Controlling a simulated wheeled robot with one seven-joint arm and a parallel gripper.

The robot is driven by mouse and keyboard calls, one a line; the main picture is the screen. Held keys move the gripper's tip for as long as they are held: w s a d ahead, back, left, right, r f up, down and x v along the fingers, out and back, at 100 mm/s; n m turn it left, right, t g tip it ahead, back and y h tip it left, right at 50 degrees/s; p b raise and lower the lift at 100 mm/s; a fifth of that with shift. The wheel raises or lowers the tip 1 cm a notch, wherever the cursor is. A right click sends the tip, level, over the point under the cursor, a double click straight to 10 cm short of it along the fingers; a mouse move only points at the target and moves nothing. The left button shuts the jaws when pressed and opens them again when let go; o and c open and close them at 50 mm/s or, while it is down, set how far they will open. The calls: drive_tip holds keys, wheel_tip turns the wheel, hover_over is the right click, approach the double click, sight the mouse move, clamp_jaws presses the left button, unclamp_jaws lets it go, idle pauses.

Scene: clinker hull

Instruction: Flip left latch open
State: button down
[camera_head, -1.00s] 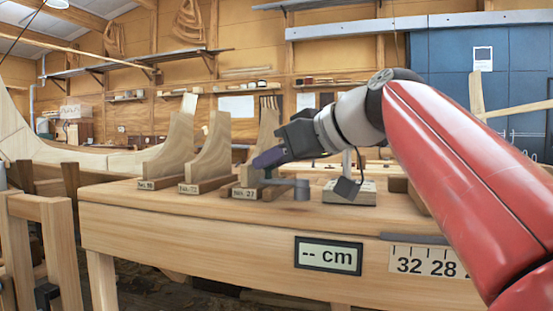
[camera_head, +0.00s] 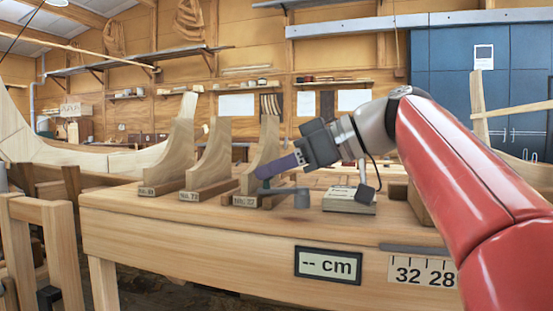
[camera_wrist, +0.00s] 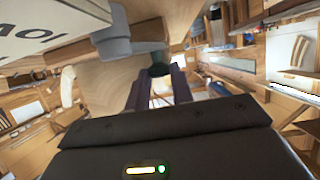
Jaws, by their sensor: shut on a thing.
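The latch shows on the bench top as a grey cylinder (camera_head: 301,197) with a low grey arm running left to a dark green knob (camera_head: 266,184). In the wrist view the green knob (camera_wrist: 160,69) stands between my fingertips, and the grey latch block (camera_wrist: 116,32) and arm (camera_wrist: 146,47) lie just beyond. My gripper (camera_head: 263,175) has purple fingers and reaches down to the left from the wrist; it also shows in the wrist view (camera_wrist: 158,78). It is shut on the knob. The fingers partly hide the knob in the head view.
Wooden templates on labelled bases (camera_head: 212,160) stand close left of the latch. A white-topped box (camera_head: 349,199) stands right of it. A "-- cm" display (camera_head: 328,263) and a number scale (camera_head: 425,270) are on the bench front. The bench top (camera_head: 250,225) before the latch is clear.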

idle(0.3)
drive_tip(key=c, duration=1.5)
unclamp_jaws()
drive_tip(key=shift+c, duration=0.2)
